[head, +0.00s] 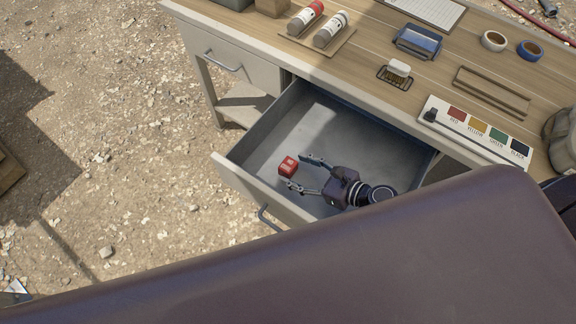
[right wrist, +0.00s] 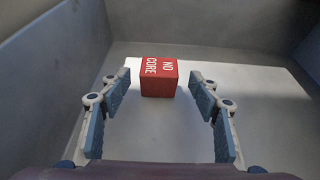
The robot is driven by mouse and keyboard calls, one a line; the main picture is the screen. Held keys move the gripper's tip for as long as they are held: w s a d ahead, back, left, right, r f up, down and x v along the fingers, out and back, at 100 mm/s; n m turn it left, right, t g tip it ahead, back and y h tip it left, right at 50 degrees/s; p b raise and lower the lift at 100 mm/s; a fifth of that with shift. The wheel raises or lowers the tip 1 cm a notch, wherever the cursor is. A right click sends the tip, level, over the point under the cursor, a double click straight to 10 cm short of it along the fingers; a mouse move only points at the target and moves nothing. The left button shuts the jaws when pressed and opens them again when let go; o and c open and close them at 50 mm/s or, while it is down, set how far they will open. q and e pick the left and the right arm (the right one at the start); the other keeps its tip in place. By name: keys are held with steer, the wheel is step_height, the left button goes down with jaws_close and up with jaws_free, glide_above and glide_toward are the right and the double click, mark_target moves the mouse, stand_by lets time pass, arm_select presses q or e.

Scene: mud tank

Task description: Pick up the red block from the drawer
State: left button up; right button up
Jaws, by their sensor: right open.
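The red block (head: 288,166), with white lettering, lies on the floor of the open drawer (head: 240,180) near its front wall in the head view. In the right wrist view the red block (right wrist: 159,77) reads "NO CORE" and is just beyond the fingertips, centred between them. My right gripper (head: 300,172) is inside the drawer, open and empty, with its fingers pointing at the block. Its two fingers also show in the right wrist view (right wrist: 162,85), spread on either side with a gap to the block. My left gripper is not in view.
The drawer's grey walls (right wrist: 60,60) surround the gripper. The wooden workbench top (head: 340,75) above holds two canisters (head: 318,24), a blue box (head: 418,42), tape rolls (head: 494,40) and a colour-labelled panel (head: 470,132). A closed drawer (head: 225,60) is at left.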

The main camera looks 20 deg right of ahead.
mark_target(294, 169)
steer(key=shift+x, duration=1.6)
steer(key=shift+c, duration=0.4)
steer(key=c, duration=1.2)
steer(key=shift+o, duration=0.2)
steer(key=shift+r, duration=0.15)
